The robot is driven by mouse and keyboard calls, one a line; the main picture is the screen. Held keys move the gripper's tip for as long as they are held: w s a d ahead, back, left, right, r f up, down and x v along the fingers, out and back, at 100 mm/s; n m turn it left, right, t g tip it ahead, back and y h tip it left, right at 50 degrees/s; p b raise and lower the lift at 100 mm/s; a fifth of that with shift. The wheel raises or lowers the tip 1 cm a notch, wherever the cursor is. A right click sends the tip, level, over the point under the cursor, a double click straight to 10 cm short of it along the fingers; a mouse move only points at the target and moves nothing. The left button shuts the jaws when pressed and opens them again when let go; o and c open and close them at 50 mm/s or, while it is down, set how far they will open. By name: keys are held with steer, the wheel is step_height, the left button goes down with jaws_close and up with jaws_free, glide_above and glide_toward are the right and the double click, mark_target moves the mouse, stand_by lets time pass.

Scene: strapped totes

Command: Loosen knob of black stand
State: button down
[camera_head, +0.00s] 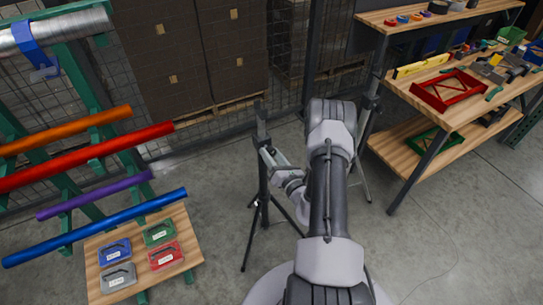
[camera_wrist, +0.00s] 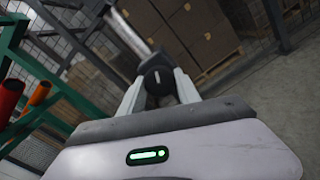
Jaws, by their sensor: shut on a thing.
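The black stand (camera_head: 263,190) is a tripod with an upright post, standing on the concrete floor left of my arm in the head view. My gripper (camera_head: 268,153) is at the upper part of its post. In the wrist view, my gripper (camera_wrist: 160,85) has its two pale fingers on either side of a round black knob (camera_wrist: 156,75), shut on it. A pole (camera_wrist: 128,34) rises to the upper left behind the knob. In the head view the knob is too small to make out.
A second tripod stand (camera_head: 371,100) is behind my arm to the right. A green rack with coloured pipes (camera_head: 90,155) is at left, above a small wooden table (camera_head: 95,245) with several cases. A workbench (camera_head: 430,70) is at right. Stacked boxes (camera_head: 190,45) stand behind mesh.

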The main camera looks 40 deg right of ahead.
steer(key=shift+n, duration=0.8)
steer(key=shift+r, duration=0.1)
steer(key=c, duration=0.9)
jaws_free()
steer(key=shift+o, duration=0.2)
